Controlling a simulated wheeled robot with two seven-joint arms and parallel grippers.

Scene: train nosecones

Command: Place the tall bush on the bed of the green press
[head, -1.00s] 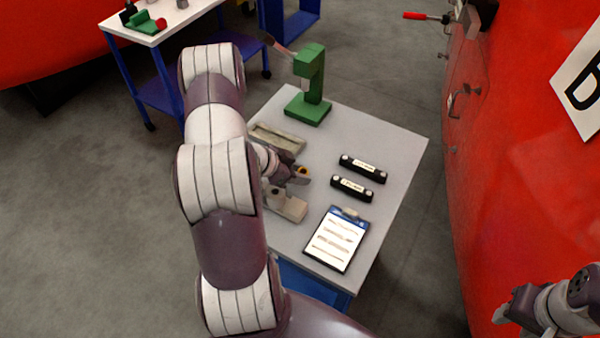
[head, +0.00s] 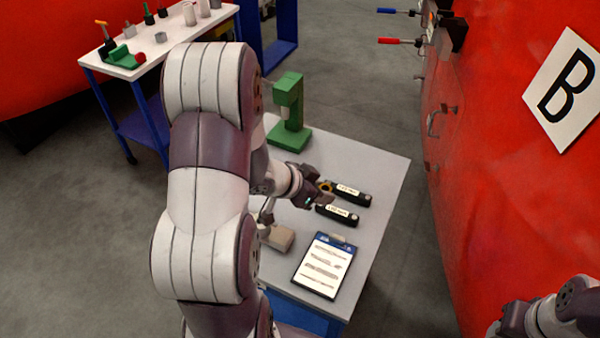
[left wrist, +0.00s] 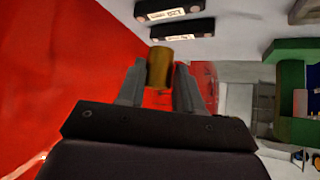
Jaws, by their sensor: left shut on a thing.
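My left gripper (head: 320,194) is shut on a brass-coloured cylindrical bush (head: 326,186), held above the grey table near the two black labelled bars. In the left wrist view the bush (left wrist: 159,67) stands between the two fingers (left wrist: 158,85). The green press (head: 289,115) stands at the table's far left corner, apart from the gripper; its flat green base (head: 290,139) is bare where it shows. It also shows at the right of the left wrist view (left wrist: 292,130). My right gripper (head: 510,322) is at the lower right edge; its fingers are not clear.
Two black labelled bars (head: 337,216) and a clipboard (head: 324,265) lie on the grey table (head: 378,165). A beige block (head: 276,238) is partly behind my arm. A red wall with a B sign (head: 565,88) rises at right. A white-topped cart (head: 155,62) stands back left.

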